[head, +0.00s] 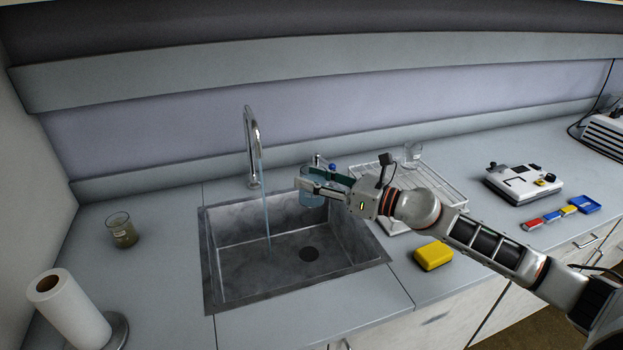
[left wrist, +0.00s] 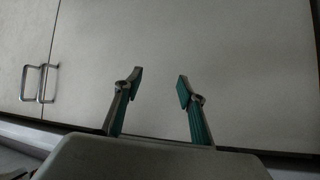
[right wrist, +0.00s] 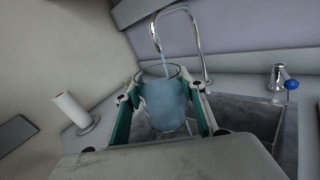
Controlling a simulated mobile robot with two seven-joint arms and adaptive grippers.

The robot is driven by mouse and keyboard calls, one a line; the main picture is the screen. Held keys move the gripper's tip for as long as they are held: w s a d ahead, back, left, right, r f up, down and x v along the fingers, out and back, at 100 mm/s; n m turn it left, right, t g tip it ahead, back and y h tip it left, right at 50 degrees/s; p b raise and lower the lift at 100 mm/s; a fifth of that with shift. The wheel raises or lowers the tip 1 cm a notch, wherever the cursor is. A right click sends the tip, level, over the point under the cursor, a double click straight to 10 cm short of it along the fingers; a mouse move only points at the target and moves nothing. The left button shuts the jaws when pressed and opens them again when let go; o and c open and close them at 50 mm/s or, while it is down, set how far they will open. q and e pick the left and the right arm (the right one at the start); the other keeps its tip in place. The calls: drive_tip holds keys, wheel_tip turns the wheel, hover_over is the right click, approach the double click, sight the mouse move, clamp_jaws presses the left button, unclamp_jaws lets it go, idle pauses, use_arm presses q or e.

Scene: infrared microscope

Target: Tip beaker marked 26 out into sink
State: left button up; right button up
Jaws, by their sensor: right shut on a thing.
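My right gripper (head: 312,186) is shut on a glass beaker (head: 313,198) over the back right part of the sink (head: 225,295). In the right wrist view the beaker (right wrist: 165,106) stands about upright between the fingers and holds bluish liquid. No mark can be read on it. A second beaker (head: 122,231) with murky brownish contents and a pale label stands on the counter left of the sink; its label is too small to read. My left gripper shows only in the left wrist view (left wrist: 157,88), open and empty, facing a pale cabinet door.
Water runs from the tall tap (head: 252,150) into the sink, left of the held beaker. A white drying rack (head: 440,190) with a clear beaker (head: 412,155) stands to the right. A yellow sponge (head: 433,256) lies below my right arm. A paper towel roll (head: 68,312) stands front left.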

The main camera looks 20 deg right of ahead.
sight(316, 201)
drive_tip(key=shift+w+d+f+m, duration=0.15)
drive_tip(key=shift+f+m, duration=0.15)
drive_tip(key=shift+m, duration=0.6)
drive_tip(key=f+m, duration=0.2)
drive_tip(key=m, duration=0.2)
drive_tip(key=f+m+p, duration=0.1)
drive_tip(key=f+m, duration=0.1)
drive_tip(key=m, duration=0.2)
drive_tip(key=w+d+f+m+p, duration=0.1)
drive_tip(key=f+m, duration=0.1)
drive_tip(key=m, duration=0.1)
drive_tip(key=shift+f+m+g, duration=0.1)
drive_tip(key=shift+m+g, duration=0.3)
wheel_tip(316, 201, down, 2)
drive_tip(key=m+p, duration=0.2)
drive_tip(key=m, duration=0.3)
drive_tip(key=shift+a+f+m+y+p, duration=0.1)
drive_tip(key=shift+m+y+p, duration=0.2)
drive_tip(key=shift+p, duration=0.1)
